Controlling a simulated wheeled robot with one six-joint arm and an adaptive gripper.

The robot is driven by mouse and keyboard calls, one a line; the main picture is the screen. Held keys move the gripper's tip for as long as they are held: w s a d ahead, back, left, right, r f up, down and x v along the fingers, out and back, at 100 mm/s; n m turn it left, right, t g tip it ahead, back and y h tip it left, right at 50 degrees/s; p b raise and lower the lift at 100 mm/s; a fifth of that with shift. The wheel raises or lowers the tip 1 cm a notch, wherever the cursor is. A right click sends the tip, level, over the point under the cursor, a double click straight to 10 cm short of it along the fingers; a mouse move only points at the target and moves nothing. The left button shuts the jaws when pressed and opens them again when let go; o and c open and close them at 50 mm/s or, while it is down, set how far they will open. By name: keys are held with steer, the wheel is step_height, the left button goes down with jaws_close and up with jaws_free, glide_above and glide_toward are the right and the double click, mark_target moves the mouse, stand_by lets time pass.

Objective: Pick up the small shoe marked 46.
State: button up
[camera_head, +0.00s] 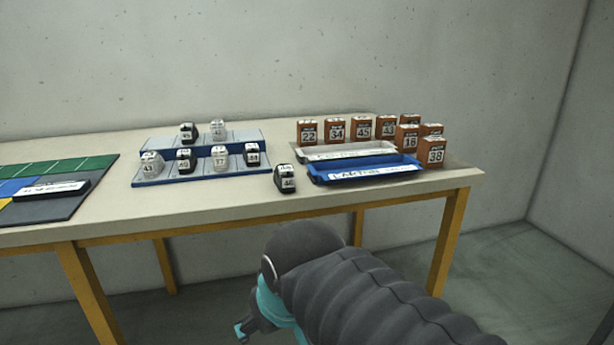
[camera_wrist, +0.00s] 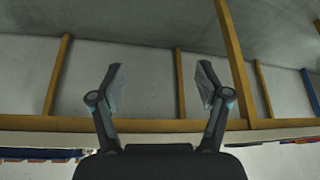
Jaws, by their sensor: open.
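The small shoe marked 46 (camera_head: 287,179) is dark with a white label. In the head view it stands on the bare table top near the front edge, between the blue shoe rack and the blue tray. My gripper (camera_wrist: 160,88) is open and empty in the wrist view, its two fingers spread apart. In the head view my gripper (camera_head: 241,330) shows low in front of the table, below the table top and apart from the shoe. The shoe cannot be made out in the wrist view.
A blue stepped rack (camera_head: 205,174) holds several black and white shoes left of shoe 46. A blue tray (camera_head: 365,174) and a pale tray (camera_head: 345,153) lie to its right, with several orange boxes (camera_head: 430,151) behind and beside them. A coloured mat (camera_head: 90,185) lies far left.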

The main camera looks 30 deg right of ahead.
steer(key=w+d+r+m+b, duration=0.1)
steer(key=w+d+r+b, duration=0.15)
steer(key=w+r, duration=0.45)
steer(key=w+d+r+m+b, duration=0.1)
steer(key=w+d+r, duration=0.4)
steer(key=r, duration=0.4)
steer(key=m+g+h+b, duration=0.1)
steer(key=b, duration=0.3)
glide_toward(285, 165)
steer(key=b+x, duration=0.2)
steer(key=x, duration=0.2)
steer(key=shift+s+d+f+b, duration=0.15)
steer(key=shift+s+f+b, duration=0.15)
steer(key=shift+b, duration=0.1)
steer(key=shift+w+a+b+x, duration=0.15)
steer(key=shift+b+x, duration=0.5)
steer(key=shift+x, duration=0.85)
steer(key=shift+w+a+b+x, duration=0.15)
steer(key=shift+b+x, duration=0.45)
steer(key=shift+x, duration=0.9)
steer(key=shift+d+r, duration=0.1)
steer(key=c, duration=1.2)
steer(key=shift+r, duration=0.1)
steer(key=shift+c, duration=0.2)
